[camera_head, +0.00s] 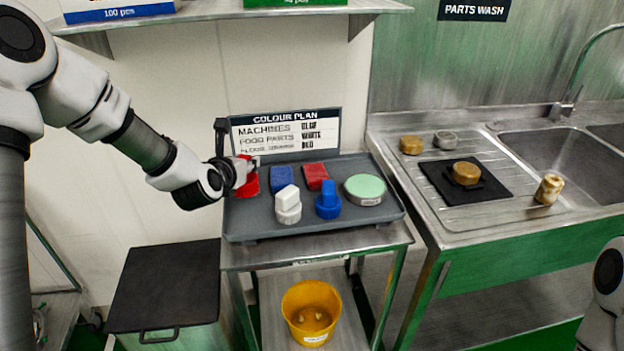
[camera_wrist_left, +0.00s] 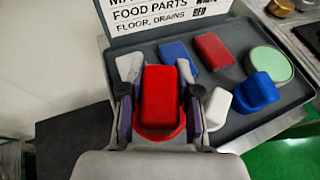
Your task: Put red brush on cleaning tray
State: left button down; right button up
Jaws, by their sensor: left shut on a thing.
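The red brush (camera_head: 250,184) is between the fingers of my left gripper (camera_head: 238,172), at the left end of the grey cleaning tray (camera_head: 300,226). In the left wrist view the red brush (camera_wrist_left: 158,97) sits upright between the fingers of my left gripper (camera_wrist_left: 158,105), which is shut on it. I cannot tell whether its base touches the tray. On the tray are a white brush (camera_head: 288,206), a blue brush (camera_head: 328,200), a blue pad (camera_head: 281,178), a red pad (camera_head: 316,175) and a round green-topped tin (camera_head: 365,189). My right gripper is out of view.
A colour plan sign (camera_head: 286,132) stands behind the tray. A yellow bucket (camera_head: 311,312) is on the shelf below. A black-lidded bin (camera_head: 165,285) stands at the left. The sink counter (camera_head: 455,225) at the right holds several metal parts and a black mat (camera_head: 440,180).

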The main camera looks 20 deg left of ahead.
pick_arm(q)
jog(key=shift+w+a+f, duration=0.15)
jog(key=shift+w+f, duration=0.05)
jog(key=shift+f, duration=0.3)
jog(key=s+f, duration=0.1)
jog(key=s+d+f, duration=0.1)
jog(key=f, duration=0.1)
jog(key=shift+s+f+p, duration=0.1)
jog(key=shift+p, duration=0.25)
jog(key=f, duration=0.3)
jog(key=w+f, duration=0.1)
jog(key=shift+a+f, duration=0.3)
jog(key=shift+f, duration=0.1)
jog(key=shift+s+d+r, duration=0.15)
jog(key=shift+s, duration=0.1)
jog(key=c, duration=0.8)
grip_release()
jog(key=shift+w+f, duration=0.15)
jog(key=shift+f, duration=0.05)
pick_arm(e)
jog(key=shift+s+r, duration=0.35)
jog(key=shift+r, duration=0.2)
pick_arm(q)
jog(key=shift+r, duration=0.1)
